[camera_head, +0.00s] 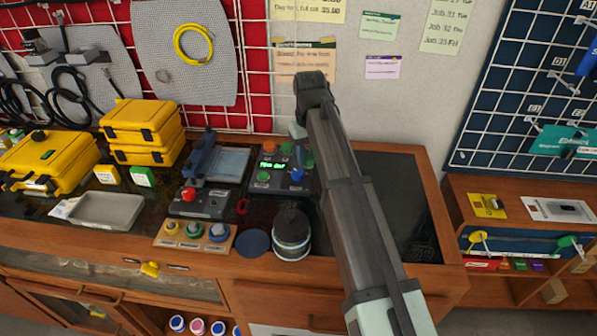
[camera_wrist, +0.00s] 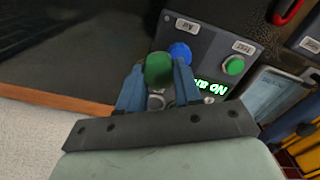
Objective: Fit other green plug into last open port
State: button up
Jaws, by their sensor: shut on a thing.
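My gripper (camera_head: 298,130) is at the back of the dark test box (camera_head: 268,190). In the wrist view its two blue fingers (camera_wrist: 158,88) are shut on a round green plug (camera_wrist: 158,70). The plug is over the box beside a blue knob (camera_wrist: 180,52); I cannot tell whether it is seated in a port. A grey metal fitting (camera_wrist: 155,102) shows just below the plug between the fingers. In the head view the box carries an orange part (camera_head: 270,148), a lit green display (camera_head: 272,165), a green button (camera_head: 264,177) and the blue knob (camera_head: 297,174).
A dark round canister (camera_head: 291,230) stands in front of the box. Left of it are a plug stand (camera_head: 195,236), a grey tray (camera_head: 106,210) and yellow cases (camera_head: 142,130). The bench right of my arm (camera_head: 405,190) is mostly clear.

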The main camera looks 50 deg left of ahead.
jog(key=shift+n, duration=0.4)
jog(key=w+a, duration=0.2)
jog(key=a, duration=0.1)
jog(key=w+a, duration=0.2)
jog(key=a, duration=0.2)
jog(key=w+a, duration=0.3)
jog(key=shift+a+r, duration=0.2)
jog(key=shift+r, duration=0.05)
jog(key=shift+d+f, duration=0.1)
jog(key=shift+f, duration=2.35)
jog(key=shift+f, duration=0.5)
jog(key=o, duration=1.1)
jog(key=shift+o, duration=0.4)
jog(key=o, duration=0.3)
jog(key=shift+r, duration=0.1)
jog(key=shift+r, duration=3.9)
